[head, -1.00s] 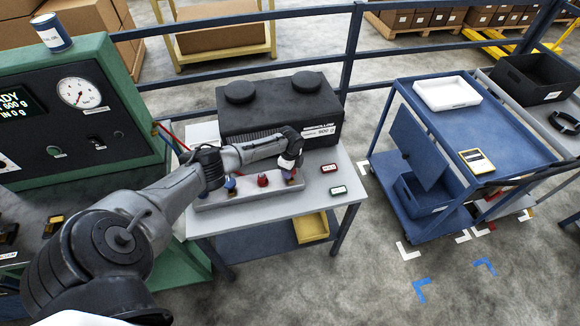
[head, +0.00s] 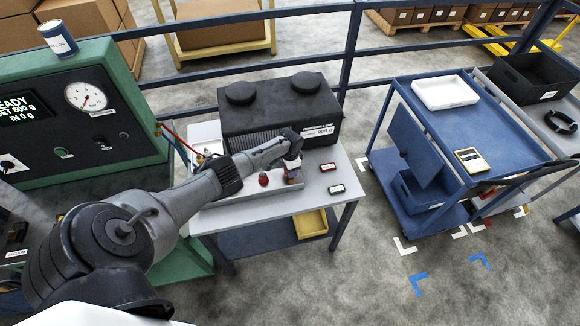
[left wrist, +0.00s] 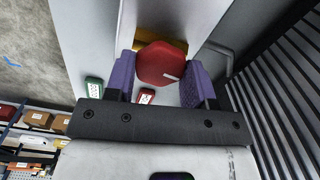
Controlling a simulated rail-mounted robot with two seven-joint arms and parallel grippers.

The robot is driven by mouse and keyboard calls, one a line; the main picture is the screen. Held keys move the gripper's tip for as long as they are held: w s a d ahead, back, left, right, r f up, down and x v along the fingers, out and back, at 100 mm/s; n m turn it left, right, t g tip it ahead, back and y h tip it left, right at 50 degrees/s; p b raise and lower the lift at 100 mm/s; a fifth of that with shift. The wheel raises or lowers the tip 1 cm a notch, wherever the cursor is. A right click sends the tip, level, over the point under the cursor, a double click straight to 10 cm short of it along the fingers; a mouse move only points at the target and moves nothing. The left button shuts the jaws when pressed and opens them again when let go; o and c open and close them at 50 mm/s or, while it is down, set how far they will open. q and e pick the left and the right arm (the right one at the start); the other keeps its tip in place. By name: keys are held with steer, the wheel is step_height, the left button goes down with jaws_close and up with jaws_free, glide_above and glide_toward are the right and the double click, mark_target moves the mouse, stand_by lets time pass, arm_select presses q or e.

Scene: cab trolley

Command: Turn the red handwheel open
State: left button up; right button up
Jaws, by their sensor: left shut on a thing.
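The red handwheel (left wrist: 162,65) sits between the two purple fingers of my left gripper (left wrist: 164,82) in the left wrist view. The fingers are shut on its sides. A short white mark shows on its face, towards the right finger. My right gripper is not in view.
A black ribbed unit (head: 270,118) stands close behind the gripper. A red-framed tag (head: 328,167) and a green-framed tag (head: 337,189) lie on the table to the right. A green gauge panel (head: 85,125) stands at the left. A blue trolley (head: 480,125) is farther right.

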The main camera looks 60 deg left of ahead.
arm_select(q)
steer(key=shift+r+n, duration=0.1)
steer(key=shift+n, duration=0.6)
steer(key=o, duration=0.9)
